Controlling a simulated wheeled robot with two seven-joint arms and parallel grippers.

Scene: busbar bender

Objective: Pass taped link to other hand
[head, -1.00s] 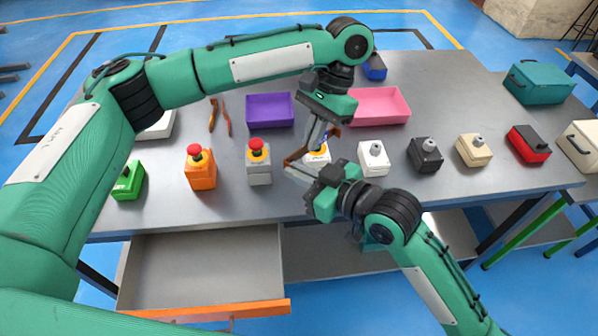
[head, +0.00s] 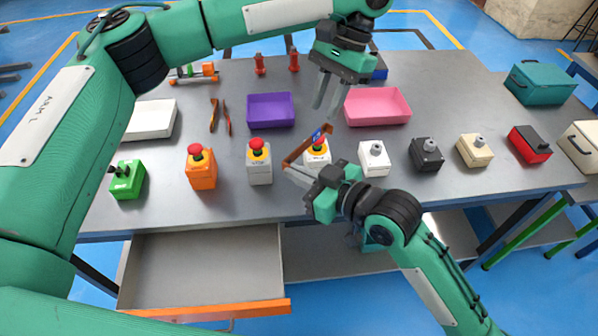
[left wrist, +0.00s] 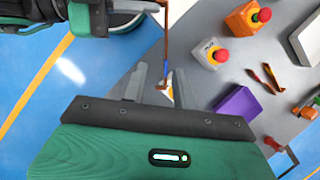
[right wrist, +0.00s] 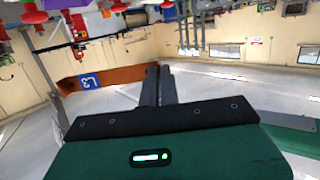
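The taped link is a bent copper-brown strip (head: 298,154) with a blue tape patch. In the right wrist view, the link (right wrist: 118,76) shows its tape, marked L3. My right gripper (head: 297,172) is shut on the link's lower end and holds it above the table in front of a yellow-and-white button box. My left gripper (head: 325,100) is open and empty, above and behind the link and apart from it. In the left wrist view, the left fingers (left wrist: 153,80) stand apart and the link (left wrist: 166,42) shows past them.
A purple tray (head: 270,110) and a pink tray (head: 377,106) lie behind the link. A row of button boxes, including an orange one (head: 201,170) and a white one (head: 374,160), crosses the grey table (head: 480,110). An open drawer (head: 205,270) juts out at the front.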

